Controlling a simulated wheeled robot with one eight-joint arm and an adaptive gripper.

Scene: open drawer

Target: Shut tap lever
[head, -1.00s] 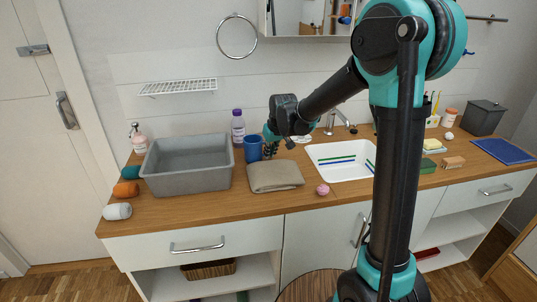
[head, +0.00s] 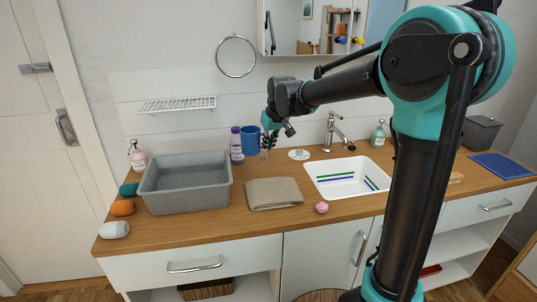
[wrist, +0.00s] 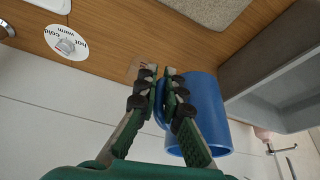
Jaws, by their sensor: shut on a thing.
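The chrome tap (head: 334,130) stands behind the white sink, with its lever at the top; the lever's exact position is too small to tell. A white dial (head: 299,154) lies left of the tap; in the wrist view (wrist: 66,42) it reads hot, warm, cold. My gripper (head: 267,143) is well left of the tap, beside the blue mug (head: 249,140). In the wrist view my gripper (wrist: 160,75) is closed, with a blue part of the mug (wrist: 207,105), seemingly its handle, between the fingers. A small clear object (wrist: 138,68) shows near the left fingertip.
The sink (head: 345,168) holds blue and green strips. A grey basin (head: 185,202), purple bottle (head: 237,146) and folded cloth (head: 273,193) stand to the left. A pink ball (head: 321,207) sits by the front edge. A soap bottle (head: 378,134) stands right of the tap.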

